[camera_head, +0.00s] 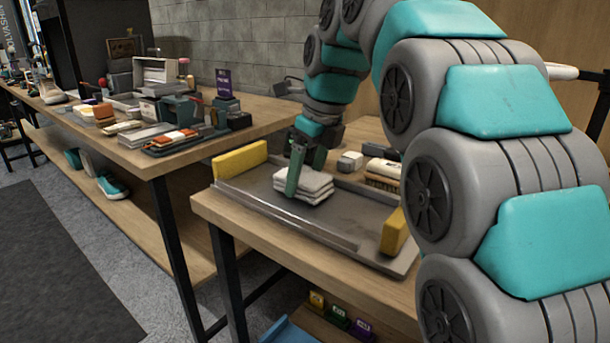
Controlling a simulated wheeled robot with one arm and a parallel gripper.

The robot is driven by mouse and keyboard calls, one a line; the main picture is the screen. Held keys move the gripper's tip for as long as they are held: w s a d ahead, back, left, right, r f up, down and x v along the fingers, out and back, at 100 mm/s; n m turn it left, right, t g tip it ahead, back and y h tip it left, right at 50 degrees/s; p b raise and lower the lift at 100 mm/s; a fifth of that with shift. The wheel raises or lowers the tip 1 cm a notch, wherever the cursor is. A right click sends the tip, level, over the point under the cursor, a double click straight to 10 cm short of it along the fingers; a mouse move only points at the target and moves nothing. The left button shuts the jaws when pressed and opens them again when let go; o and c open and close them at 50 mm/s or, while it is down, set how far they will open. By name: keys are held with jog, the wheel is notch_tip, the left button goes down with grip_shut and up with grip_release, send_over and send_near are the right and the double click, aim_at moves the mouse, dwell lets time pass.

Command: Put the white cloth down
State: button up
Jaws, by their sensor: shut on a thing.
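The white cloth (306,184) is a small folded stack in a grey tray (270,212) on the near wooden table. My gripper (296,184) points down over the tray with its fingers at the left side of the cloth. It is shut on the cloth. The cloth appears to be at or very near the tray floor; I cannot tell if it touches. My fingers hide part of the cloth's left side.
Yellow blocks (240,160) and (394,231) stand at the tray's left and right ends. A brush (383,173) and small white blocks (350,161) lie behind the cloth. The tray's front left floor is clear. Another table (180,159) at left is crowded.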

jog(key=shift+f, duration=0.3)
jog(key=o, duration=1.1)
jog(key=shift+r, duration=0.1)
